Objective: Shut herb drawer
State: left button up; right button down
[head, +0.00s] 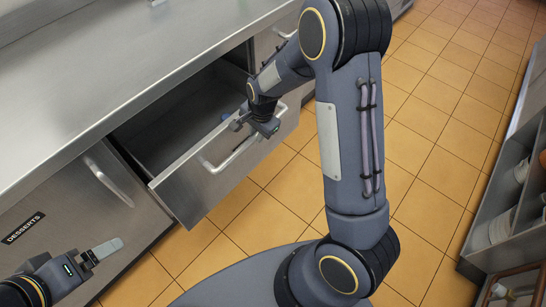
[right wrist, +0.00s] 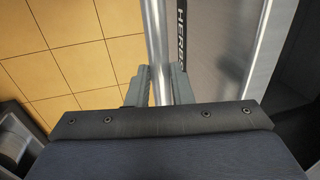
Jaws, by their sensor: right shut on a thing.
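The herb drawer (head: 185,192) is pulled out of the steel counter, with its empty-looking inside showing. Its front carries a bar handle (head: 222,164) and, in the right wrist view, a partly hidden label starting "HERB" (right wrist: 181,18). My right gripper (head: 255,126) is at the far end of this handle. In the right wrist view its fingers (right wrist: 158,88) are on both sides of the handle bar (right wrist: 156,40), shut on it. My left gripper (head: 98,252) is at the lower left, apart from the drawer; its finger gap cannot be made out.
A closed drawer labelled "DESSERTS" (head: 85,215) with its own handle (head: 108,181) is to the left. The countertop (head: 110,75) is clear where seen. Tiled floor (head: 440,120) lies open to the right. A shelf with dishes (head: 492,230) stands at the right edge.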

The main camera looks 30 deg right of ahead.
jog(key=shift+w+a, duration=0.3)
jog(key=shift+w, duration=0.35)
jog(key=shift+w+a, duration=0.25)
jog(key=shift+w, duration=0.4)
jog(key=shift+w+a, duration=0.25)
jog(key=shift+w, duration=0.35)
jog(key=shift+w+a, duration=0.25)
jog(key=shift+w, duration=0.4)
jog(key=shift+w+a, duration=0.25)
jog(key=shift+w, duration=0.45)
jog(key=shift+w+a+p, duration=0.2)
jog(key=shift+w+a, duration=0.2)
jog(key=shift+w, duration=0.5)
jog(key=shift+w+a+p, duration=0.15)
jog(key=shift+w+a, duration=0.2)
jog(key=shift+w, duration=0.6)
jog(key=shift+w+a, duration=0.4)
jog(key=shift+w, duration=0.5)
jog(key=shift+w+a, duration=0.4)
jog(key=shift+w, duration=0.45)
